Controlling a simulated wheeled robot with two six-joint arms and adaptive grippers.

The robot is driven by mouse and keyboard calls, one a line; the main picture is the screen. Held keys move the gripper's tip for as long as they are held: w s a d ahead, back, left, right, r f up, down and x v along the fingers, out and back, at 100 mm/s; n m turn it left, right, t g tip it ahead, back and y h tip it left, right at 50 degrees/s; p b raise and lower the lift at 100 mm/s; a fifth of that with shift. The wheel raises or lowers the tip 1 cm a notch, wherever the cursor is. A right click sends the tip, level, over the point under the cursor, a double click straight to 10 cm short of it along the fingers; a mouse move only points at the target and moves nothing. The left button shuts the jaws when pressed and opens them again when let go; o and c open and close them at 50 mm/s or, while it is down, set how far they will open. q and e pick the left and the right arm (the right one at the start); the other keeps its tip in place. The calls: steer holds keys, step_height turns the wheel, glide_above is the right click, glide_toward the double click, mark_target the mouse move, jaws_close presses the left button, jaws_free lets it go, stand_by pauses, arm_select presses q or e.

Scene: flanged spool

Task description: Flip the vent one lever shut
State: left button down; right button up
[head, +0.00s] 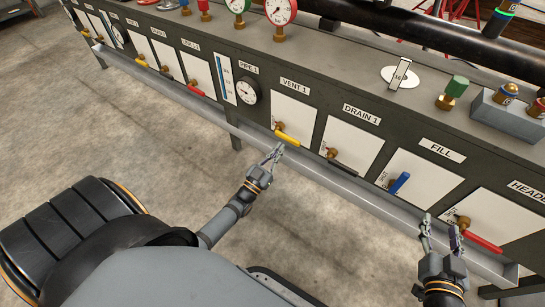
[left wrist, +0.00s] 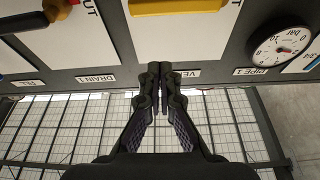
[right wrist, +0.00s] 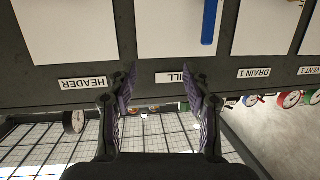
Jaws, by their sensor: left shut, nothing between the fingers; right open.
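The vent one lever (head: 289,138) is a yellow handle on a brass valve, low on the white plate under the VENT 1 label (head: 294,87). It lies along the panel, its free end to the right and slightly down. In the left wrist view part of the yellow lever (left wrist: 185,6) shows at the top edge. My left gripper (head: 277,150) is shut and empty, just in front of and below the lever; I see no contact. In its own view the fingertips (left wrist: 160,72) are together. My right gripper (head: 441,226) is open and empty, in front of the panel near the red lever.
Right of the vent are the dark drain lever (head: 343,164), the upright blue fill lever (head: 400,183) and the red header lever (head: 481,240). A round gauge (head: 246,91) sits to the left. A grey ledge (head: 330,182) runs along the panel below the levers.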

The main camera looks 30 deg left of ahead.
arm_select(q)
steer(key=v, duration=0.3)
steer(key=shift+s, duration=0.25)
arm_select(e)
step_height(320, 180, down, 6)
steer(key=s+g, duration=0.2)
steer(key=shift+s+a+r+g, duration=0.15)
steer(key=shift+s+g, duration=0.15)
steer(key=shift+g, duration=0.1)
